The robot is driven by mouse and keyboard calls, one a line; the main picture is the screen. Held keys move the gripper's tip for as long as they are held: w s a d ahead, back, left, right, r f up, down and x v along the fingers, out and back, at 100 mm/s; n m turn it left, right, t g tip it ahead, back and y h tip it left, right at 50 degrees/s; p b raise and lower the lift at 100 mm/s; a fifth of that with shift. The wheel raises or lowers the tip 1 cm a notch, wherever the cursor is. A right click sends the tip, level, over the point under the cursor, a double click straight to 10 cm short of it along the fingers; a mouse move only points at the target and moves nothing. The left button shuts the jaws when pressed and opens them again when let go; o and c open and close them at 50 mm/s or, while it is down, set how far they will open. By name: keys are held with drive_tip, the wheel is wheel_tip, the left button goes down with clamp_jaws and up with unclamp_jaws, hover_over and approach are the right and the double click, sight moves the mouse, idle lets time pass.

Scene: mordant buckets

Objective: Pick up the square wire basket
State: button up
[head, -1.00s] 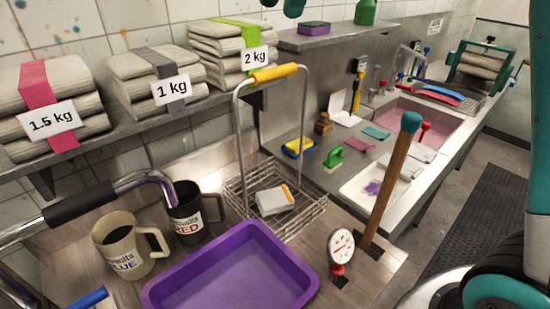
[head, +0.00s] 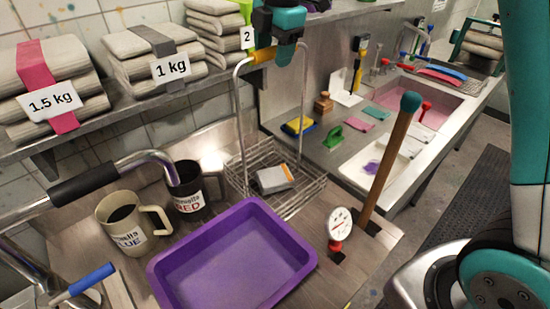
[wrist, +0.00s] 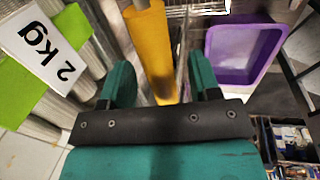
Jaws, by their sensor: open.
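The square wire basket (head: 312,192) stands on the wooden cart top, with a tall wire handle and a yellow grip (head: 259,57). A grey and white packet (head: 272,179) lies inside it. My gripper (head: 277,52) is at the top of the handle and hides most of the yellow grip. In the wrist view, the yellow grip (wrist: 152,45) runs between the two teal fingers of my open gripper (wrist: 160,80), with space on both sides. I cannot tell how deep the grip sits between the fingers.
A purple tray (head: 237,255), a blue-labelled mug (head: 125,228) and a red-labelled mug (head: 187,195) stand close to the basket. A wooden-handled stick (head: 387,160) and a dial thermometer (head: 339,222) stand to its right. Stacked cloth bundles (head: 150,58) line the shelf.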

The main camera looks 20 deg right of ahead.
drive_tip(key=shift+w+f, duration=0.15)
drive_tip(key=shift+f, duration=0.55)
drive_tip(key=shift+w+f, duration=0.1)
drive_tip(key=shift+f, duration=0.6)
clamp_jaws()
drive_tip(key=shift+r, duration=0.1)
drive_tip(key=shift+r, duration=0.1)
